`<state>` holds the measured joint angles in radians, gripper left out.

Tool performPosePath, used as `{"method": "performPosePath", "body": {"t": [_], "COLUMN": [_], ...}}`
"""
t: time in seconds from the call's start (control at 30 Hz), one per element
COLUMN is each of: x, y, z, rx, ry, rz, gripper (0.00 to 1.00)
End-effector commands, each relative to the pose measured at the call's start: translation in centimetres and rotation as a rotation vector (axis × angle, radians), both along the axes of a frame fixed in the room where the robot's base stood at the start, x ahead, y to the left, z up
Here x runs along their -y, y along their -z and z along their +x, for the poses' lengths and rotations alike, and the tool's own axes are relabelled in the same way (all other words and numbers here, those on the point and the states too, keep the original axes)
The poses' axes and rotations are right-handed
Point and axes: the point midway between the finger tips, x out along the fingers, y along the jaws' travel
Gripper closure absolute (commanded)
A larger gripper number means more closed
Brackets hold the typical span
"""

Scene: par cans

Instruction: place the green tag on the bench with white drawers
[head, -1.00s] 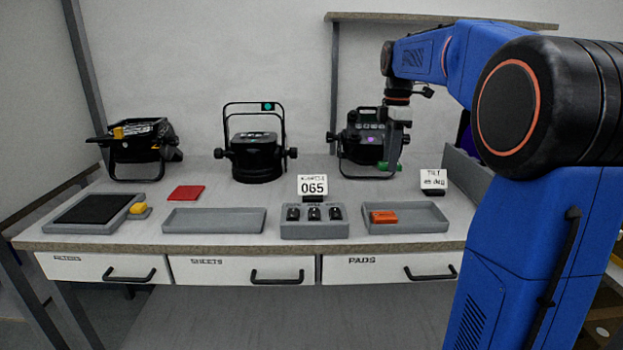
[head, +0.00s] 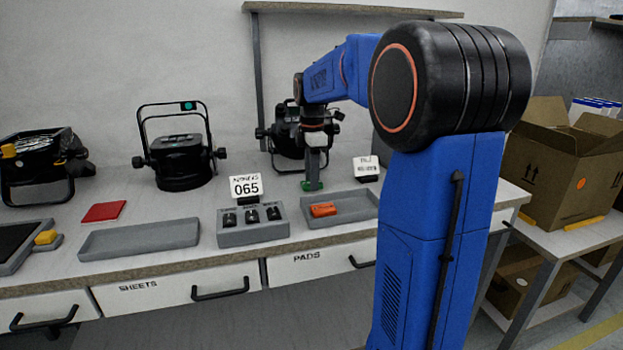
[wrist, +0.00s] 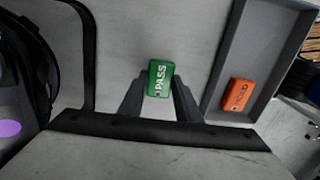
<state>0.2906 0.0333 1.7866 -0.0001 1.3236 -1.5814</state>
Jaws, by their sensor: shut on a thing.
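The green tag (head: 312,185) is between the fingertips of my gripper (head: 313,174), which points down over the back part of the bench top. In the wrist view the tag (wrist: 161,77) shows its PASS lettering, with a finger on each side. My gripper is shut on it. The bench with white drawers (head: 140,268) lies below; I cannot tell whether the tag touches its top. The tag is behind the grey tray (head: 355,210) that holds an orange tag (head: 323,210).
A par can (head: 288,135) stands behind my gripper. Another par can (head: 178,160) stands further left. A 065 card (head: 246,186) stands by a grey holder (head: 252,233). A red pad (head: 103,211) lies at left. A cardboard box (head: 560,165) stands on a right-hand table.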

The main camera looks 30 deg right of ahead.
Motion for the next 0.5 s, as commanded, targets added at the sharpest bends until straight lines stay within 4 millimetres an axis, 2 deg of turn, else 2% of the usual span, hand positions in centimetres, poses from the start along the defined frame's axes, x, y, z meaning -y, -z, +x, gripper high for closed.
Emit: {"method": "performPosePath", "body": {"t": [0.4, 0.43, 0.5], "x": [0.01, 0.01, 0.01], "y": [0.62, 0.58, 0.57], "z": [0.02, 0.03, 0.03], "rx": [0.001, 0.002, 0.002], "ry": [0.0, 0.0, 0.0], "rz": [0.0, -0.001, -0.001], "gripper": [0.91, 0.62, 0.51]}}
